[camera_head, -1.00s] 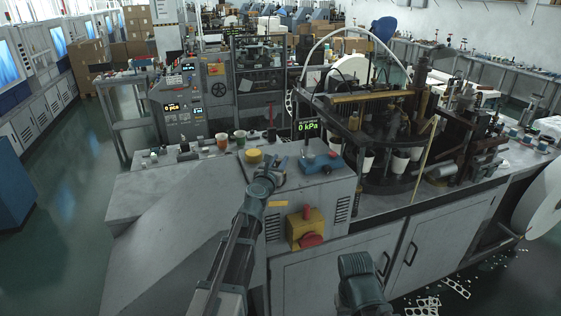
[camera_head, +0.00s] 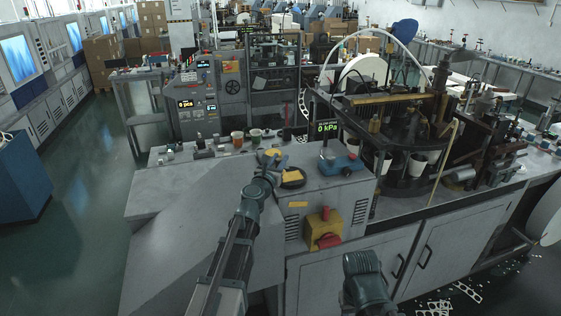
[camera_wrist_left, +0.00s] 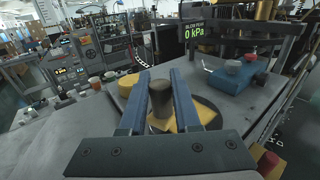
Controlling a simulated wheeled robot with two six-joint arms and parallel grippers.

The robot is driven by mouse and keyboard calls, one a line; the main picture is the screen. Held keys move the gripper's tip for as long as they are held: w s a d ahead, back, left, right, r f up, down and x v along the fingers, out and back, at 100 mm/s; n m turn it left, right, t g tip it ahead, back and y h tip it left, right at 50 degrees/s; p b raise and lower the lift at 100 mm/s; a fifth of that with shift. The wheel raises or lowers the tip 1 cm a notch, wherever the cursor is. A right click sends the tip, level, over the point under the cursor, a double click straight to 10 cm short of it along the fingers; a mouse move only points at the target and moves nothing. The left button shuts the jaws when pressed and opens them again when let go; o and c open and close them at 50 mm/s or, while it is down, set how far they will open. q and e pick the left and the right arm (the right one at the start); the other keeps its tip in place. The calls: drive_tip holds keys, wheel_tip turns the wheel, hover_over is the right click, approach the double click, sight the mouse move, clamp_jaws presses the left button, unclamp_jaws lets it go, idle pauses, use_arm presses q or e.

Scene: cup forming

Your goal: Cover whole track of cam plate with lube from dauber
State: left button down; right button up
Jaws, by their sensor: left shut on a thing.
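My left gripper (camera_head: 270,168) is over the bench top. In the left wrist view its two blue fingers (camera_wrist_left: 161,85) are shut on a short dark cylinder with a brownish top, which I take for the dauber (camera_wrist_left: 161,100). Just beyond and below it is a dark round plate with a yellow middle, which looks like the cam plate (camera_wrist_left: 207,112); the plate also shows in the head view (camera_head: 293,183). The fingers and dauber hide part of the plate, so I cannot tell whether the dauber touches its track, or how much lube is there.
A yellow round pot (camera_wrist_left: 130,82) stands left of the plate. A blue device with a red knob (camera_head: 340,166) stands right of it, near the kPa display (camera_head: 327,128). Several cups (camera_head: 238,139) stand behind. The bench's left part is bare.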

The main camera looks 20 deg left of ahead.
use_arm(q)
drive_tip(key=shift+d+r+p, duration=0.2)
drive_tip(key=shift+r+p, duration=0.15)
drive_tip(key=shift+r, duration=0.5)
wheel_tip(320, 180, up, 2)
drive_tip(key=shift+a+r+p, duration=0.1)
drive_tip(key=shift+a+p, duration=0.05)
drive_tip(key=shift+p, duration=1)
wheel_tip(320, 180, up, 2)
drive_tip(key=shift+r+p, duration=0.15)
drive_tip(key=shift+p, duration=1)
drive_tip(key=shift+d, duration=0.2)
